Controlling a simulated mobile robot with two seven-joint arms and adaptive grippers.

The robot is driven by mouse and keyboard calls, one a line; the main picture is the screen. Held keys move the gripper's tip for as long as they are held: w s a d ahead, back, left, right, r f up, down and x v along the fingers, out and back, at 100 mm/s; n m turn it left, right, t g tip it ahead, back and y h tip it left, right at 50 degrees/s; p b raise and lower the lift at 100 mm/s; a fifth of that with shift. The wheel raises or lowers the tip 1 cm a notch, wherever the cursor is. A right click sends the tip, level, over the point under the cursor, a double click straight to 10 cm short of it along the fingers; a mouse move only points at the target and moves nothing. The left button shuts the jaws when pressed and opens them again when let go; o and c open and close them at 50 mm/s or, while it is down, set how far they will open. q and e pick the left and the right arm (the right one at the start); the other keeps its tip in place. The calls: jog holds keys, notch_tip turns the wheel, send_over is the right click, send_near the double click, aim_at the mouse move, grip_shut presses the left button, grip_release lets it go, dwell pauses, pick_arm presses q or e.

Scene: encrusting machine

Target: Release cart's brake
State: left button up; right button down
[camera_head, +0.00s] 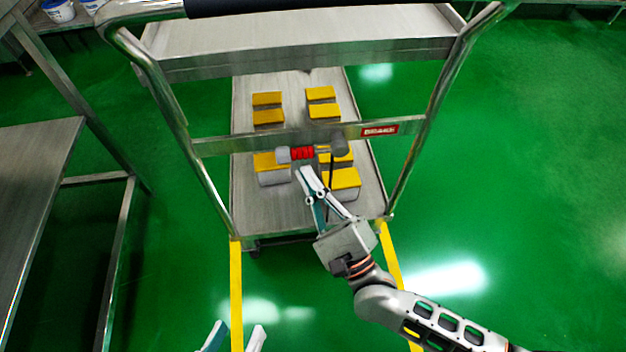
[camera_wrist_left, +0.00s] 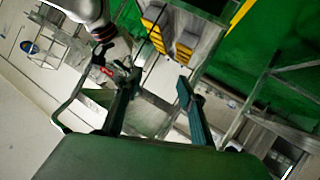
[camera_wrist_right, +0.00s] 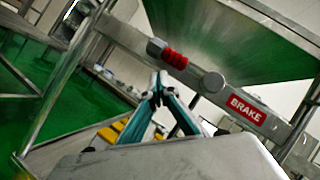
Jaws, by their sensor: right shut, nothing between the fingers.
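The cart's brake lever, with a red ribbed grip (camera_head: 302,153) and a grey end, lies roughly level along the cart's crossbar, left of the red BRAKE label (camera_head: 380,130). It also shows in the right wrist view (camera_wrist_right: 175,58), with the label (camera_wrist_right: 246,109) to its right. My right gripper (camera_head: 303,170) is shut and empty. My left gripper (camera_head: 236,328) is open and empty at the bottom, well away from the cart.
The steel cart (camera_head: 240,193) carries several yellow-topped boxes (camera_head: 272,160) on its lower shelf. Yellow floor lines (camera_head: 236,290) run from its near corners. A steel table (camera_head: 45,150) stands at left. Green floor is clear at right.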

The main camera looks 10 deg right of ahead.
pick_arm(q)
jog(key=shift+w+a+m+p, duration=0.15)
jog(key=shift+a+m+p, duration=0.15)
jog(key=shift+a, duration=0.4)
jog(key=shift+w+a+m+p, duration=0.1)
jog(key=shift+a+m+p, duration=0.1)
jog(key=shift+a+m, duration=0.35)
pick_arm(e)
jog(key=shift+a+r, duration=0.6)
jog(key=shift+r, duration=0.25)
pick_arm(q)
jog(key=shift+a, duration=0.1)
jog(key=shift+s, duration=0.1)
